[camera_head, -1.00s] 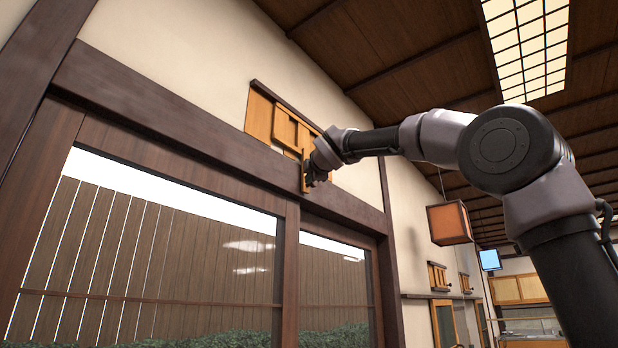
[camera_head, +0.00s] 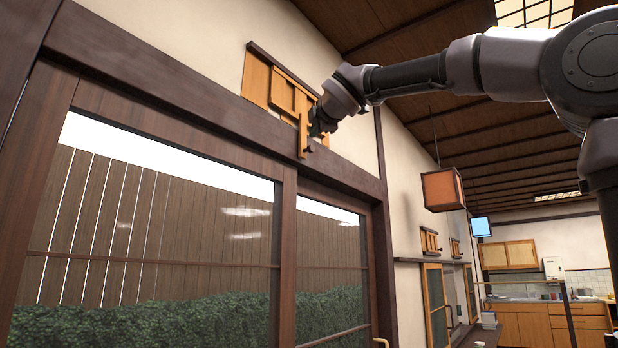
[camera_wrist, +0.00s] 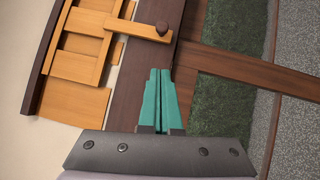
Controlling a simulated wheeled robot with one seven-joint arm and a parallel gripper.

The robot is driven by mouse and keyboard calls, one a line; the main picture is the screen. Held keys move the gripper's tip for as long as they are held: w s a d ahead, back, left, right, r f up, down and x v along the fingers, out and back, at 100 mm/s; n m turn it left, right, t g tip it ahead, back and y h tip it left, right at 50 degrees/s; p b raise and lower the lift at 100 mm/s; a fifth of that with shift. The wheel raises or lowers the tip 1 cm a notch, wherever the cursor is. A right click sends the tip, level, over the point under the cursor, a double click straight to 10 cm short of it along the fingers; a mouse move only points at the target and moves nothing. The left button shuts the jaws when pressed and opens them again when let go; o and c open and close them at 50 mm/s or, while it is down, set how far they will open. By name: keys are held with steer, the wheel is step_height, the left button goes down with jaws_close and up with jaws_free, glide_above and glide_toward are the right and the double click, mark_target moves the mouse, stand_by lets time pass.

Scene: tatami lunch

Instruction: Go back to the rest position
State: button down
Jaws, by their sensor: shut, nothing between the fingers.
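My gripper (camera_head: 318,130) is at the end of my outstretched arm, high by the wall above the sliding glass doors. In the wrist view its two teal fingers (camera_wrist: 160,85) are together with nothing between them. A wooden wall fitting with slats (camera_head: 283,90) is just left of it. A short wooden bar with a dark round knob (camera_head: 303,136) hangs from the fitting over the dark beam. In the wrist view the bar (camera_wrist: 128,27) lies beyond the fingertips, with a visible gap. The head view does not show the fingers clearly.
The dark beam (camera_head: 190,125) runs above the glass doors (camera_head: 150,210). A square hanging lantern (camera_head: 442,190) is at right, below my arm. A kitchen counter (camera_head: 550,322) stands far back right. The air between the lantern and the doors looks clear.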

steer(key=s+d+f+m+g+h, duration=0.25)
steer(key=d+f+m, duration=0.55)
steer(key=f, duration=0.6)
steer(key=s+d+f+m+g+h, duration=0.2)
steer(key=s+d+f+m+g, duration=0.15)
steer(key=d+f+m, duration=0.6)
steer(key=s+d+f+m+g, duration=0.1)
steer(key=s+f+m, duration=0.2)
steer(key=f, duration=0.5)
steer(key=s+d+f+m+g+y, duration=0.1)
steer(key=s+d+f+m+g, duration=0.1)
steer(key=s+f, duration=0.4)
steer(key=s+d+f+m+g, duration=0.1)
steer(key=s+f+m, duration=0.3)
steer(key=f, duration=0.7)
steer(key=shift+s+d+f+g, duration=0.2)
steer(key=shift+d+g, duration=0.1)
steer(key=shift+g, duration=0.4)
steer(key=shift+y, duration=0.25)
